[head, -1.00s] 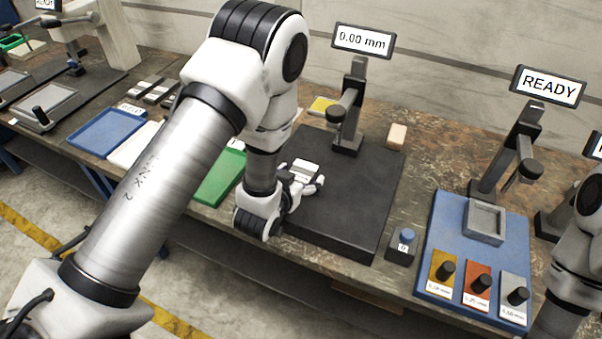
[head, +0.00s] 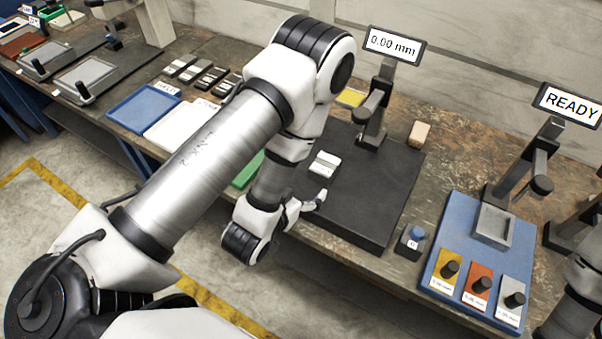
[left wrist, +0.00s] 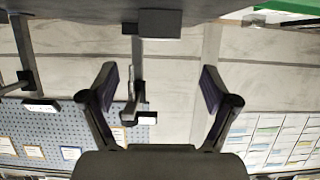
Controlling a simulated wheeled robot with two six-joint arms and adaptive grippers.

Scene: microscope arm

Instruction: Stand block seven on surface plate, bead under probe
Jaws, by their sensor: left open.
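A small white block with a dark line across it (head: 325,163) rests on the black surface plate (head: 370,190); its number is unreadable and I cannot tell whether it stands or lies. The probe stand (head: 372,110), with a display reading 0.00 mm (head: 394,45), is at the plate's back edge. No bead is discernible. My left gripper (head: 318,199) is over the plate's front left part, apart from the block and in front of it. In the left wrist view its fingers (left wrist: 165,90) are spread and empty, with the stand beyond. My right gripper is out of view.
Several small blocks (head: 210,78), a blue tray (head: 145,107), a white tray (head: 180,128) and a green one (head: 247,170) are left.

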